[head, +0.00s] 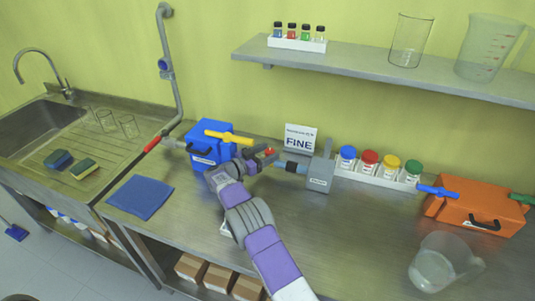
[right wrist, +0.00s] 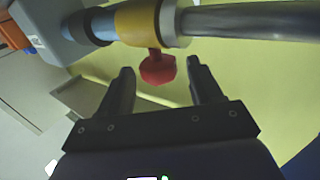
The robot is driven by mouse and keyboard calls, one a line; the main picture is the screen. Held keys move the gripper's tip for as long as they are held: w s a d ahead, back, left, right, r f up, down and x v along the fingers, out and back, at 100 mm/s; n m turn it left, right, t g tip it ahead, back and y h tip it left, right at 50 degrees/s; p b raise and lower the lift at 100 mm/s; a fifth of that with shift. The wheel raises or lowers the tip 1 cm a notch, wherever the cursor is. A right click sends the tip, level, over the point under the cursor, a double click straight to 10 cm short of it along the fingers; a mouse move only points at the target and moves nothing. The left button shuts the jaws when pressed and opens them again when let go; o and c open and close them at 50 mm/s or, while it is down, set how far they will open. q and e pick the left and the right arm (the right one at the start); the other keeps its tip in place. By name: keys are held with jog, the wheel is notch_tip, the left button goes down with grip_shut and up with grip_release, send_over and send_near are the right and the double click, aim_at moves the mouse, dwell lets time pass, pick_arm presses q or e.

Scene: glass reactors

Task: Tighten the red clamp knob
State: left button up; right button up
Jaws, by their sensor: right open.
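The red clamp knob (right wrist: 158,70) hangs from a yellow collar (right wrist: 140,24) on a pipe in the right wrist view. In the head view the knob (head: 270,151) is a small red spot beside the pipe, partly hidden by my gripper. My right gripper (head: 259,160) reaches it from the front. In the right wrist view its two dark fingers (right wrist: 160,78) are open, one on each side of the knob, with gaps visible, so it is not gripped. My left gripper is not in view.
A grey box (head: 320,175) stands at the pipe's right end, and a blue box (head: 208,146) with a yellow handle stands left of my gripper. A blue cloth (head: 141,197) lies front left. Several coloured-lid jars (head: 370,163) stand right.

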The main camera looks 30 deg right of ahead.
jog(key=shift+s+n+t, duration=0.1)
jog(key=shift+n+t, duration=0.3)
jog(key=shift+t, duration=0.2)
